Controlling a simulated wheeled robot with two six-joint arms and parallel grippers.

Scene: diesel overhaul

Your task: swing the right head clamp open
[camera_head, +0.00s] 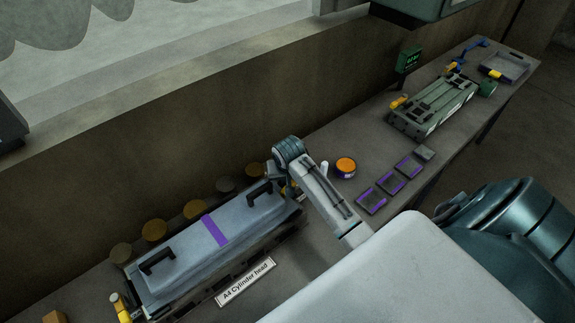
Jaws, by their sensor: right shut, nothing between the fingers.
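The cylinder head (180,252) is a long grey block with two black handles and a purple band, lying at the lower left on the bench. A label in front reads "A4 Cylinder head". My right arm reaches in from the lower right, and my right gripper (288,190) is at the block's right end, shut and empty. A bit of yellow there appears to be the right head clamp, mostly hidden by my wrist and gripper; I cannot tell its angle or whether my fingers touch it. A yellow-handled clamp (122,309) stands at the block's left end. My left gripper is out of view.
Several round yellowish discs (154,230) line the wall behind the head. An orange-topped round can (345,167) and purple-edged dark pads (388,183) lie right of my wrist. A grey-green fixture (435,106) and a tray (503,67) sit farther along the bench.

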